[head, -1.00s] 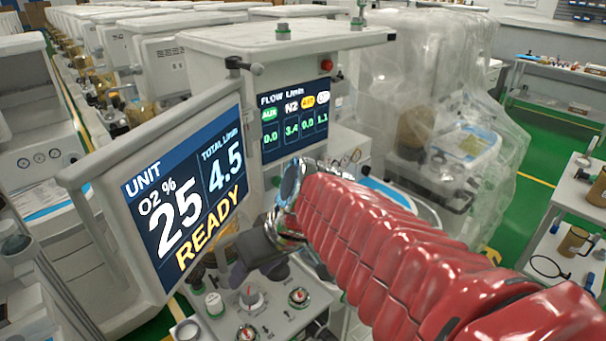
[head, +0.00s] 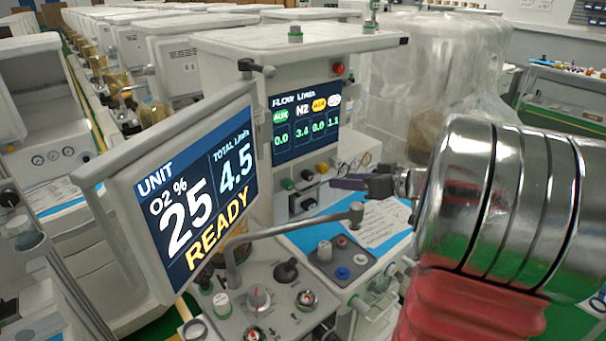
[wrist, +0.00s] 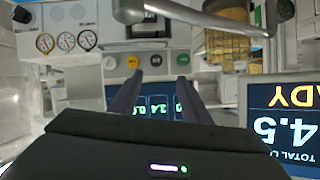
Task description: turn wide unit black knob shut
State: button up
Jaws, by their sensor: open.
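The black knob (head: 307,175) sits in the row of knobs under the flow screen (head: 305,122), between a green knob (head: 287,184) and a yellow knob (head: 322,168). The N2 column of the screen reads 3.4. In the wrist view, which looks upside down, the black knob (wrist: 156,60) shows just beyond the gap between my fingertips. My gripper (head: 338,183) is open and empty. In the head view it lies right of the knob row, with its fingers pointing left toward it. It appears apart from the knob.
The large READY screen (head: 195,185) stands out at the left front. A metal arm (head: 290,225) with a post crosses below the knobs. Several controls (head: 258,298) cover the lower panel. A blue-edged work surface (head: 360,225) with a paper lies below my gripper.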

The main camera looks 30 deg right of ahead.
aim_at(311, 176)
jog(key=shift+d, duration=0.4)
jog(key=x, duration=1.3)
jog(key=shift+w, duration=0.4)
jog(key=shift+c, duration=0.3)
jog(key=c, duration=0.9)
jog(key=shift+d, duration=0.1)
jog(key=shift+c, duration=0.4)
